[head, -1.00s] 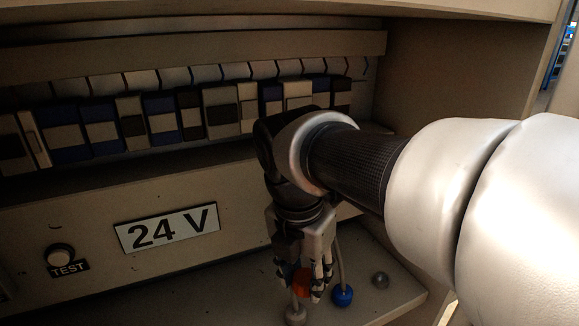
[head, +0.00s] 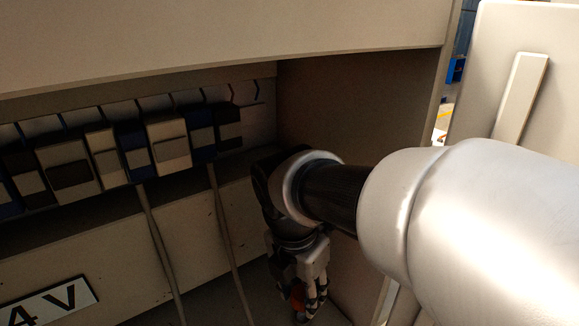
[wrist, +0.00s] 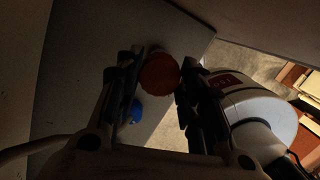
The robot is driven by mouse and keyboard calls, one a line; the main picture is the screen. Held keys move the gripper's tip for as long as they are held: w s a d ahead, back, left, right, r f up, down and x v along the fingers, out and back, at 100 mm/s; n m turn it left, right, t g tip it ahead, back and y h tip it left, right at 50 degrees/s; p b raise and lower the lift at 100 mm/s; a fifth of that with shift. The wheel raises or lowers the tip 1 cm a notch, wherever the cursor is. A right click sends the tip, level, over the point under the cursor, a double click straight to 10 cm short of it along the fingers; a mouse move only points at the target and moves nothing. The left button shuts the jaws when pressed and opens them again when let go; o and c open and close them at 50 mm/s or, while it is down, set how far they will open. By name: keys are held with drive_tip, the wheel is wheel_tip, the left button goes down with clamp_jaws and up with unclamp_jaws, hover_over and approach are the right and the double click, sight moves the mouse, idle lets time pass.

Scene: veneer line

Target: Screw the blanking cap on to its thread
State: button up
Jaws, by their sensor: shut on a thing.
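My gripper is shut on the cap. A small greyish part (wrist: 156,49) shows just beyond the cap in the wrist view. I cannot tell whether it is the thread or whether the cap touches it.
Two grey cables (head: 158,245) hang left of my gripper. A blue plug (wrist: 136,109) lies beside the left finger in the wrist view. The cabinet's side wall (head: 350,120) is close on the right. A row of breakers (head: 115,150) and the 24 V label (head: 50,302) are at left.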

sight(303, 315)
drive_tip(key=shift+f+b, duration=1.5)
drive_tip(key=shift+f, duration=0.7)
drive_tip(key=shift+f, duration=1)
idle(0.5)
